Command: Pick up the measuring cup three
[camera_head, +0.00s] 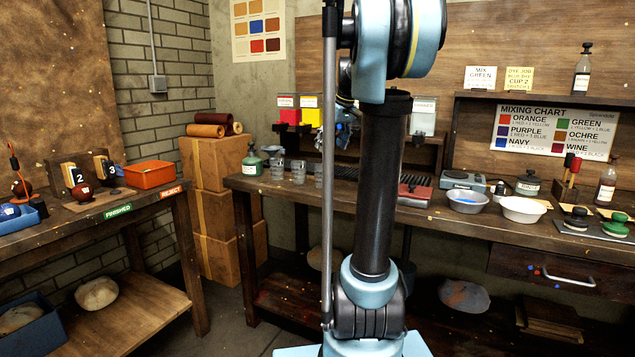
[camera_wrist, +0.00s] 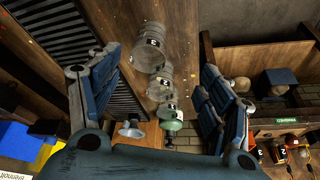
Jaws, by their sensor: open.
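Three clear measuring cups stand in a row on the bench. In the wrist view, the nearest cup (camera_wrist: 148,55), middle cup (camera_wrist: 158,90) and farthest cup (camera_wrist: 166,112) lie between my fingers in the picture. Their labels are too small to read surely; the nearest may say 3. In the head view, they are the left cup (camera_head: 277,169), middle cup (camera_head: 298,173) and right cup (camera_head: 318,174), the last partly hidden by my arm. My gripper (camera_wrist: 160,62) is open and empty. In the head view, it is mostly hidden behind my arm.
A green bottle (camera_head: 252,163) stands left of the cups; it also shows in the wrist view (camera_wrist: 172,125). Red and yellow containers (camera_head: 300,115) are behind.

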